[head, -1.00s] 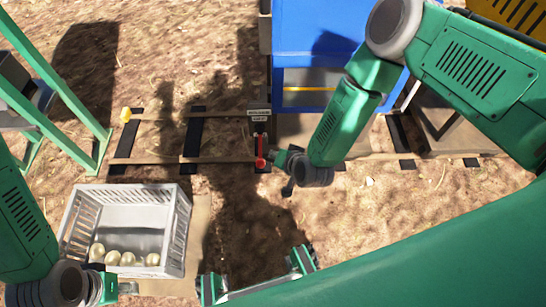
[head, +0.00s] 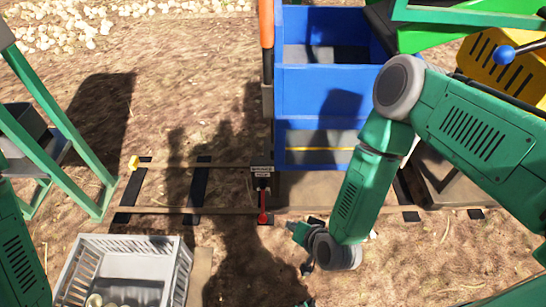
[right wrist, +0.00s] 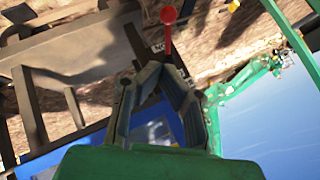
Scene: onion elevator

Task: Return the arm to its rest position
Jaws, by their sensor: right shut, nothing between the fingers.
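My right arm comes in from the right in the head view, with its forearm bent downward. Its gripper (head: 302,250) hangs over the ground, to the right of and below the red lever (head: 263,205), apart from it. The gripper is shut and empty. In the right wrist view the shut fingers (right wrist: 158,80) point toward the red lever (right wrist: 168,30), with a gap visible. Part of my left arm (head: 20,255) shows at the left edge of the head view; its gripper is outside the picture.
A grey crate (head: 82,262) with pale onions (head: 95,300) stands at lower left. A blue bin structure (head: 325,92) is behind the right gripper. Bare soil lies between crate and lever.

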